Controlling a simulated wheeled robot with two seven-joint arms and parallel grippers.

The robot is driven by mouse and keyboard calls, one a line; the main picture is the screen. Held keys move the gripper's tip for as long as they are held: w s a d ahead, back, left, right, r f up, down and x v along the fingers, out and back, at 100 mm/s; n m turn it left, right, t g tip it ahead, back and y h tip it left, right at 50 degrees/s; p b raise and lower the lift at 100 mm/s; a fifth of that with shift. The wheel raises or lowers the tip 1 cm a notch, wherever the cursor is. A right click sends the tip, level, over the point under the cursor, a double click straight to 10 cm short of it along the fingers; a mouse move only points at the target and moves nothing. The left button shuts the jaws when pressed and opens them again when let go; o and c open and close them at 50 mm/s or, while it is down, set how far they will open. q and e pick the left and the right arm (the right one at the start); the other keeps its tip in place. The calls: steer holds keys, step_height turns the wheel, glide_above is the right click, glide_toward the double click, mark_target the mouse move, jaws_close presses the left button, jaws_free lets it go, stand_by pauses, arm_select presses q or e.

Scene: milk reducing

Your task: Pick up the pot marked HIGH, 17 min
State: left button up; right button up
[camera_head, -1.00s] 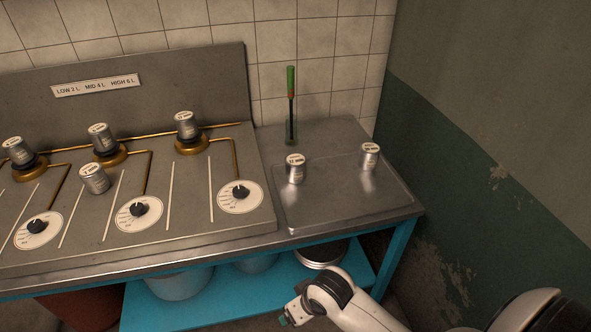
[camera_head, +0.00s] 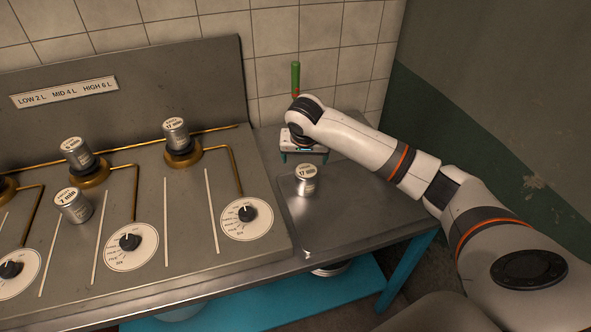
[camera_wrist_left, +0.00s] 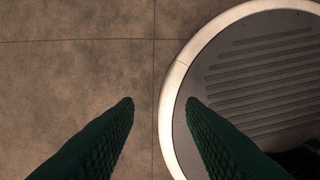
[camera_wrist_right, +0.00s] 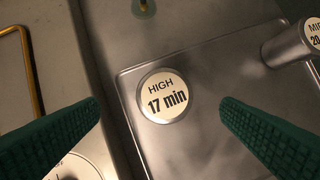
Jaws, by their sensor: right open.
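The pot marked HIGH, 17 min is a small metal cylinder with a pale round label. It stands upright on the metal tray at right in the head view (camera_head: 306,180), and its lid shows in the right wrist view (camera_wrist_right: 165,95). My right gripper (camera_head: 304,158) is open and empty, above and a little behind this pot in the head view. In the right wrist view the pot's lid lies between the two spread green fingers (camera_wrist_right: 160,106), apart from both. My left gripper (camera_wrist_left: 159,104) is open and empty above the floor.
A second pot (camera_wrist_right: 293,45), its label partly cut off, stands right of it in the right wrist view. Other pots stand on the stove, one on a burner also reading 17 min (camera_head: 177,137) and one reading 7 min (camera_head: 73,206). A green-handled tool (camera_head: 295,76) stands behind my right gripper.

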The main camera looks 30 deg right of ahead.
mark_target(307, 171)
steer(key=f, duration=0.2)
steer(key=d+f, duration=0.1)
steer(key=f, duration=0.1)
steer(key=shift+w+d+f, duration=0.1)
steer(key=shift+f, duration=0.05)
steer(key=p+x, duration=0.1)
steer(key=x, duration=0.2)
steer(key=shift+w+f, duration=0.15)
steer(key=shift+f, duration=0.05)
steer(key=shift+x, duration=1.2)
steer(key=shift+w+f, duration=0.1)
steer(key=shift+f, duration=0.15)
steer(key=shift+c, duration=0.6)
arm_select(q)
steer(key=shift+g, duration=0.3)
steer(key=s, duration=0.2)
steer(key=s+r, duration=0.1)
steer(key=s, duration=0.1)
steer(key=shift+s, duration=0.2)
arm_select(e)
steer(key=c, duration=1.1)
